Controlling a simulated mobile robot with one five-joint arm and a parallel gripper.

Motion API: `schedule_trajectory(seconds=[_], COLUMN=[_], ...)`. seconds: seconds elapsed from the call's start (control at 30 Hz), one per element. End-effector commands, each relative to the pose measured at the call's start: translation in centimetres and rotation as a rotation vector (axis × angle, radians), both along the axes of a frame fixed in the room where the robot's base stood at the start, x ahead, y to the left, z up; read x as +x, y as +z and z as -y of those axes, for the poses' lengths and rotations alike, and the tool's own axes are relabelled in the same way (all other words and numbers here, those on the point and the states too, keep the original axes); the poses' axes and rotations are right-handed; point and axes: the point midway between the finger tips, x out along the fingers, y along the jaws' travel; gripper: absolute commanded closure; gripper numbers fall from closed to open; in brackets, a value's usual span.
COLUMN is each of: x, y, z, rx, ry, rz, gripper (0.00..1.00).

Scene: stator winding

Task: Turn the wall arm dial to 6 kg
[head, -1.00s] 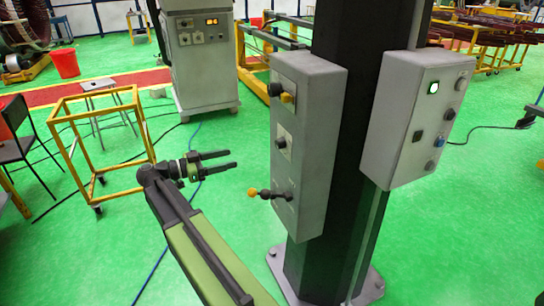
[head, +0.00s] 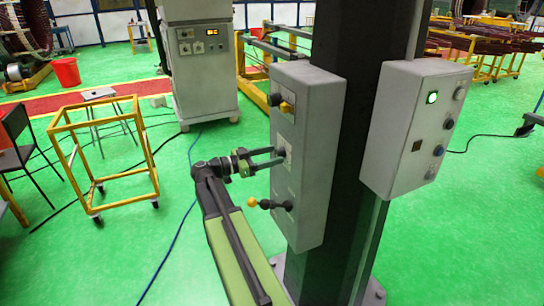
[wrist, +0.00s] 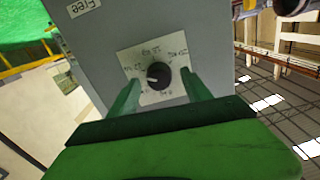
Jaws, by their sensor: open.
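The wall arm dial (wrist: 159,76) is a round black knob on a pale square plate with markings around it, which are too blurred to read surely. A small light mark shows at the knob's left edge. In the wrist view my gripper (wrist: 160,80) is open, with one green finger on each side of the knob. A gap shows between each finger and the knob, so it is not gripped. In the head view my gripper (head: 282,158) reaches the middle of the grey box (head: 313,170), at the dial's plate, and partly hides the dial.
On the same box, a black and yellow control (head: 286,107) sits above the dial and a lever with a yellow ball (head: 252,202) sticks out below it. A second grey box (head: 400,130) with a lit green button hangs right of the dark column (head: 352,120). A yellow frame cart (head: 100,160) stands left.

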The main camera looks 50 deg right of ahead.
Motion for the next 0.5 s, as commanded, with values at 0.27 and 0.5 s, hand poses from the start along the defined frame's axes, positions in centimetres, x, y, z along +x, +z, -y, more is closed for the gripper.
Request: schedule_trajectory(seconds=[0.27, 0.5], x=[-0.32, -0.31], y=[-0.01, -0.01], z=[0.89, 0.84], rx=[0.0, 0.0], ry=[0.002, 0.002], rz=[0.0, 0.0], gripper=[0.43, 0.6])
